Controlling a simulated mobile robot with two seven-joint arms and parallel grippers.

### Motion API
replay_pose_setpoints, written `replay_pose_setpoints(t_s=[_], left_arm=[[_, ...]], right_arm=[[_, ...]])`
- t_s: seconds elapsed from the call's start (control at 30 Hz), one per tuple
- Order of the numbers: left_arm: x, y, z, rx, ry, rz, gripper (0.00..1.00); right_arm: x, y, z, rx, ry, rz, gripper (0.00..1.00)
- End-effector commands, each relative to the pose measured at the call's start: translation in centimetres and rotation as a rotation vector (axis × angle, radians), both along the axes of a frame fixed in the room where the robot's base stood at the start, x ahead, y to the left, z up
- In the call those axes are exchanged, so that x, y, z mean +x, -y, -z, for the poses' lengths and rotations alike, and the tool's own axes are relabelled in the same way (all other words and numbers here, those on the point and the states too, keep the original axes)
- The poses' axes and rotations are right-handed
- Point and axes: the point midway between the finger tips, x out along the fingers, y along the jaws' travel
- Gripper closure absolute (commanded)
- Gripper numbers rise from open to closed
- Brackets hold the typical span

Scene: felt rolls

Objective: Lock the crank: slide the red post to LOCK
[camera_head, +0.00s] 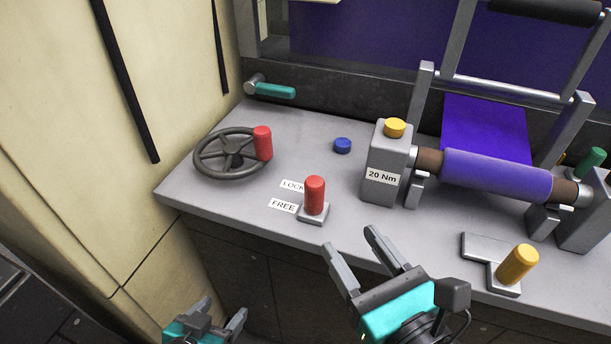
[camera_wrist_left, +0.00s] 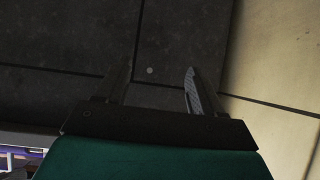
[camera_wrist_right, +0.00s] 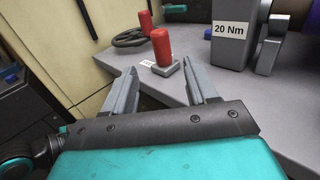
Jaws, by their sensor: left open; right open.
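The red post (camera_head: 314,195) stands upright on a small grey base near the counter's front edge. It also shows in the right wrist view (camera_wrist_right: 162,46), beyond the open fingertips. The FREE label (camera_head: 283,205) lies left of its base, and the LOCK label (camera_head: 292,186) lies just behind, partly hidden by the post. The crank handwheel (camera_head: 227,154) with a red knob (camera_head: 262,143) lies behind and left. My right gripper (camera_head: 367,257) is open and empty, in front of the post and apart from it. My left gripper (camera_head: 222,318) is open and empty, low before the counter's front; its wrist view (camera_wrist_left: 158,85) shows dark panels.
A grey block marked 20 Nm (camera_head: 381,180) with a yellow knob stands right of the post, beside a purple roll (camera_head: 495,176). A blue button (camera_head: 342,145) and a teal lever (camera_head: 275,90) are behind. A yellow post (camera_head: 518,264) stands at right. The counter (camera_head: 255,235) is clear around the red post.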

Motion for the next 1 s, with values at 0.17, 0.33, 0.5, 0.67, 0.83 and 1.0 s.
replay_pose_setpoints(t_s=[0.17,0.33,0.5,0.67,0.83,1.0], left_arm=[[-0.2,0.0,-0.3,0.001,-0.003,0.0,0.32],[-0.4,-0.1,-0.2,0.005,-0.007,-0.001,0.32],[-0.6,-0.2,0.1,0.007,-0.016,-0.004,0.32],[-0.5,-0.2,0.0,0.004,-0.012,-0.008,0.32],[-0.5,-0.2,0.0,0.002,-0.012,-0.01,0.32],[-0.5,-0.2,0.0,0.002,-0.011,-0.01,0.32]], right_arm=[[1.3,-0.6,-0.3,-0.007,0.01,0.001,0.43],[3.8,-1.9,-0.3,-0.004,0.009,0.001,0.43],[6.7,-3.4,-0.2,-0.003,0.007,0.001,0.43],[9.1,-4.7,-0.2,-0.004,0.006,0.0,0.43],[10.8,-5.5,-0.1,-0.004,0.004,0.0,0.43],[11.4,-5.8,0.0,-0.004,0.003,0.0,0.43]])
